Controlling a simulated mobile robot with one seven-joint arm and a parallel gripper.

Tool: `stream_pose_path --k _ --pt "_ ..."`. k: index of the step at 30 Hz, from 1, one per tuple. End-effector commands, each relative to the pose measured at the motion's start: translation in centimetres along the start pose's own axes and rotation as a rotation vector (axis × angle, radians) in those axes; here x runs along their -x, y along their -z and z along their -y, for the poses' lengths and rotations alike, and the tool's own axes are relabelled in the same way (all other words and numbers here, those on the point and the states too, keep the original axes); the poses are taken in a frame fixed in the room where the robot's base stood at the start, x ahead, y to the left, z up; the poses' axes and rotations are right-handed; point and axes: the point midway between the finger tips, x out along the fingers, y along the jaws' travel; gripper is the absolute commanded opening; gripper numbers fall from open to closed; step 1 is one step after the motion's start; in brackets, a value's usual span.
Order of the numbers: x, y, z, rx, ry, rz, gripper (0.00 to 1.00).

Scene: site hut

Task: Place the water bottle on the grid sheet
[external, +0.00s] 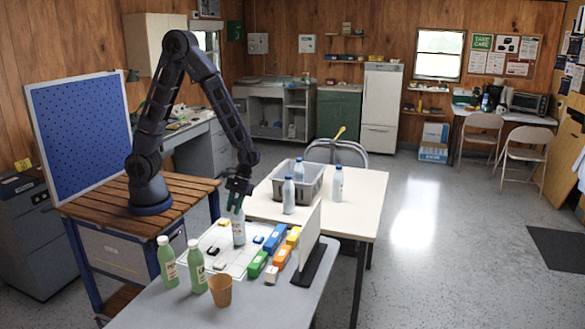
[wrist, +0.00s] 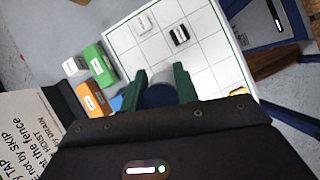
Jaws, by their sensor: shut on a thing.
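My gripper (external: 238,196) points down and is shut on a pale water bottle (external: 238,229), which is upright. In the wrist view my gripper's green fingers (wrist: 161,90) stand on either side of the bottle's dark blue top (wrist: 160,96). The white grid sheet (external: 207,262) lies on the grey table and also shows in the wrist view (wrist: 205,82). The bottle appears over the sheet; I cannot tell whether its base touches it. A black item (wrist: 179,36) and a white item (wrist: 145,22) lie on the sheet.
Green (external: 257,264), orange (external: 281,257), blue and yellow blocks line the sheet's right side, beside an upright white panel (external: 310,237). Two green bottles (external: 167,263) and a brown cup (external: 221,291) stand in front. A grey crate (external: 313,183) and similar pale bottles (external: 337,182) are behind.

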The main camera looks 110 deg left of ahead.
Motion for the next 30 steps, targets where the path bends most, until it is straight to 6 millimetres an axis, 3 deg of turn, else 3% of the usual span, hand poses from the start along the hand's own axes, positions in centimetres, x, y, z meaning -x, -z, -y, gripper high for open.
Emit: stream_pose_path --k 4,15,16,19,30 --pt "-1.11 0.64 0.04 0.002 0.000 0.001 0.00" --pt "-1.36 0.77 0.00 0.001 -0.001 0.000 0.00" --pt "-1.39 0.79 0.01 0.001 -0.001 0.000 0.32" --pt "-1.37 0.77 0.01 0.001 -0.001 0.000 0.52" --pt "-1.11 0.63 0.01 0.001 -0.001 0.000 0.52"
